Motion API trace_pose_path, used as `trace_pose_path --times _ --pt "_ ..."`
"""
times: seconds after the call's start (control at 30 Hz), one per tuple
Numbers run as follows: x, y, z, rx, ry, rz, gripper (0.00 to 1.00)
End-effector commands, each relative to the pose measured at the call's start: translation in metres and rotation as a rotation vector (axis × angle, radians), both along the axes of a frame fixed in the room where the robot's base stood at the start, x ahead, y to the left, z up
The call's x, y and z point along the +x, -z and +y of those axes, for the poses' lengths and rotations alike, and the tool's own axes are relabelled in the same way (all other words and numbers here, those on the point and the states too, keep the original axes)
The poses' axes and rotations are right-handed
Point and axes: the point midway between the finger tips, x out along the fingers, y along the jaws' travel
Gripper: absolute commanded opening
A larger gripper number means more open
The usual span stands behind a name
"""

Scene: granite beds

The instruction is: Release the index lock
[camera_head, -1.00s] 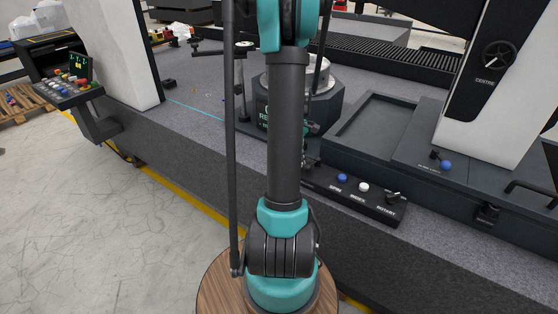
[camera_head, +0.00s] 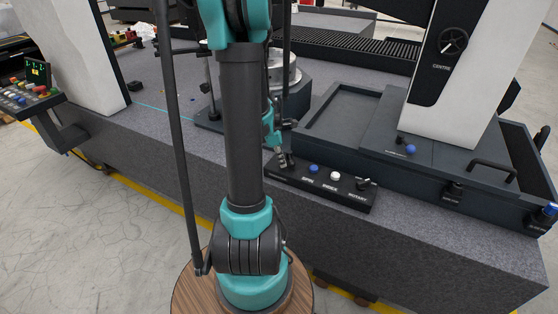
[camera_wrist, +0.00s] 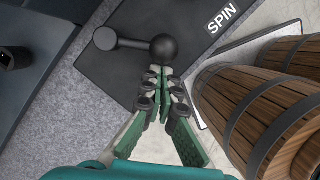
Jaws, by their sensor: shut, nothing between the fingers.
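A dark control panel (camera_head: 325,196) sits on the edge of the granite bed. It carries a blue knob (camera_head: 313,168), a white knob (camera_head: 335,175) over a small label that seems to read INDEX, and a lever (camera_head: 363,184) marked ROTARY. My gripper (camera_head: 282,160) is over the panel's left end. In the wrist view my gripper (camera_wrist: 165,76) has its fingertips together and empty, just short of a black ball (camera_wrist: 163,47) on a lever arm (camera_wrist: 132,42). I cannot tell whether they touch. I cannot tell which control is the index lock.
A dark tray (camera_head: 340,115) and a white column (camera_head: 450,100) stand on the bed right of the panel. A round chuck unit (camera_head: 290,80) stands behind my arm. A lit console (camera_head: 32,90) is at far left. Wooden barrels (camera_wrist: 265,105) show at right in the wrist view.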

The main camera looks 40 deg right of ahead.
Motion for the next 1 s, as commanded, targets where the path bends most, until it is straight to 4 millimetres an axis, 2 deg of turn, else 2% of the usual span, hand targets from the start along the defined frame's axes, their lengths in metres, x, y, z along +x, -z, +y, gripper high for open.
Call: trace_pose_path --times 0.73,1.0 --pt "-0.003 0.0 -0.001 0.0 0.002 0.0 0.0" --pt "0.016 0.006 0.017 0.0 0.001 0.0 0.0"
